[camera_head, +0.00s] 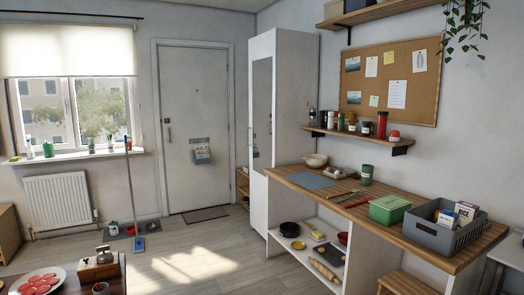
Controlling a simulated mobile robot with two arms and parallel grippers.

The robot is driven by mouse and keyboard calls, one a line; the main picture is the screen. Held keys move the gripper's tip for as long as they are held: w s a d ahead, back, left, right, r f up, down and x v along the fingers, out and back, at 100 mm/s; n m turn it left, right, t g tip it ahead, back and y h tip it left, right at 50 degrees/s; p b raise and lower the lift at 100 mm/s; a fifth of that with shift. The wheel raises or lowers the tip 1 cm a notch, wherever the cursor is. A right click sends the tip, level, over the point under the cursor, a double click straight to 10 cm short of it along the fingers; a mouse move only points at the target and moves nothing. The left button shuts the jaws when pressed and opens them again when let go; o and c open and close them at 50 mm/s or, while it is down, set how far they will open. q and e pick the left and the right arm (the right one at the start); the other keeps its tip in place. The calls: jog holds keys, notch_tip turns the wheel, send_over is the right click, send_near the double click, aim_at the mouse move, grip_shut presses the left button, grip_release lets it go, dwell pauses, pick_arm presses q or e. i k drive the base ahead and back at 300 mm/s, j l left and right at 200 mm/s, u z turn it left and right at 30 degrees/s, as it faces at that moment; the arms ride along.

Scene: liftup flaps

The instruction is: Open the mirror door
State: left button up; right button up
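A tall white cabinet (294,110) stands near the middle of the room, just right of the entrance door. Its front face carries a tall narrow mirror (262,112), which is the mirror door. The door looks closed, flush with the cabinet. A thin handle seems to show near the mirror's edge, but it is too small to be sure. Neither of my grippers is in view.
A counter (425,240) with a grey crate (445,232) and green box (389,209) runs along the right. A mop (134,200) leans at left. A table with a red-topped plate (40,283) stands front left. The middle floor (210,255) is clear.

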aim_at(263, 57)
jog(key=i+l, duration=0.6)
jog(key=i, duration=0.15)
jog(key=i+u, duration=0.25)
jog(key=i, duration=0.15)
jog(key=i+l+u, duration=0.25)
jog(key=i, duration=0.15)
jog(key=i+l+u, duration=0.1)
jog(key=i+u, duration=0.2)
jog(key=i+l+u, duration=0.1)
jog(key=i+u, duration=0.2)
jog(key=i, duration=2)
jog(key=i+z, duration=0.1)
jog(key=i, duration=0.6)
jog(key=i+j+z, duration=0.15)
jog(key=i, duration=0.55)
jog(key=i+j+z, duration=0.1)
jog(key=i, duration=0.6)
